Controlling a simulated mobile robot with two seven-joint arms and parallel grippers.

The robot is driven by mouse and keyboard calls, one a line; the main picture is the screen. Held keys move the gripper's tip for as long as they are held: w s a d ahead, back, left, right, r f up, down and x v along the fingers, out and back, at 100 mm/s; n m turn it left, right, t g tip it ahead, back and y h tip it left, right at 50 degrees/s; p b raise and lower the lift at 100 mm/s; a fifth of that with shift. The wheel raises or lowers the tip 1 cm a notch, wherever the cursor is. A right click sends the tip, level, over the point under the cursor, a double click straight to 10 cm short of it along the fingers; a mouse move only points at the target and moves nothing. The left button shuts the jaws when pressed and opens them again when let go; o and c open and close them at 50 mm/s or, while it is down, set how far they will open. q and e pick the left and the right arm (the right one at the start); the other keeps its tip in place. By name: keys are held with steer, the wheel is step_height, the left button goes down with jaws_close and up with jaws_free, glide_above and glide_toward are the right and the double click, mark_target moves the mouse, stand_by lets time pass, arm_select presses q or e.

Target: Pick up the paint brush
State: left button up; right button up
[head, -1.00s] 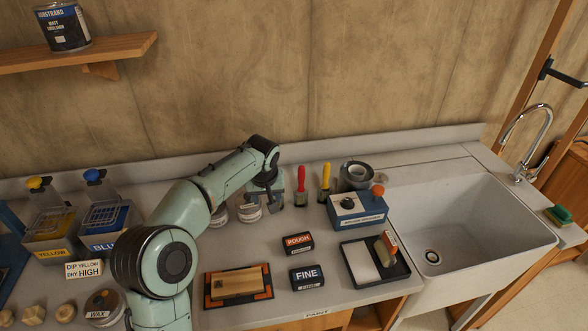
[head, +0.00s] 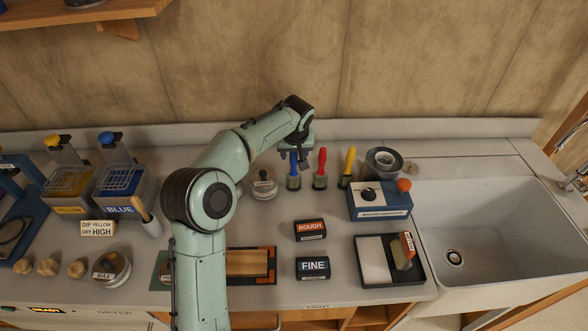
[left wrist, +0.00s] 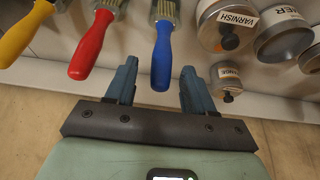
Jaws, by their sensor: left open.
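Three upright brushes stand in a row near the back of the counter: one with a blue handle (head: 293,172), one red (head: 320,170) and one yellow (head: 347,168). My left gripper (head: 296,152) is open over the top of the blue-handled brush. In the left wrist view, the blue handle (left wrist: 161,60) lies between and just beyond the two open fingers (left wrist: 160,88), with no clear contact. The red (left wrist: 92,45) and yellow (left wrist: 26,32) handles are to its left. My right gripper is not in view.
Lidded jars (head: 264,186) stand left of the brushes; a varnish jar (left wrist: 232,25) shows beside the blue handle. A grey tape roll (head: 383,162) and a blue box (head: 380,203) are to the right. The wall is close behind.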

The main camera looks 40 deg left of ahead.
arm_select(q)
steer(key=shift+a+f, duration=0.1)
steer(key=shift+f, duration=0.45)
steer(key=x, duration=0.4)
steer(key=shift+w, duration=0.15)
jaws_close()
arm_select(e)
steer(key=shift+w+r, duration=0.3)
arm_select(q)
step_height(320, 180, up, 13)
steer(key=shift+f+p, duration=0.1)
steer(key=shift+p, duration=1.05)
step_height(320, 180, up, 7)
glide_above(294, 159)
steer(key=w+a, duration=0.1)
steer(key=shift+w, duration=0.15)
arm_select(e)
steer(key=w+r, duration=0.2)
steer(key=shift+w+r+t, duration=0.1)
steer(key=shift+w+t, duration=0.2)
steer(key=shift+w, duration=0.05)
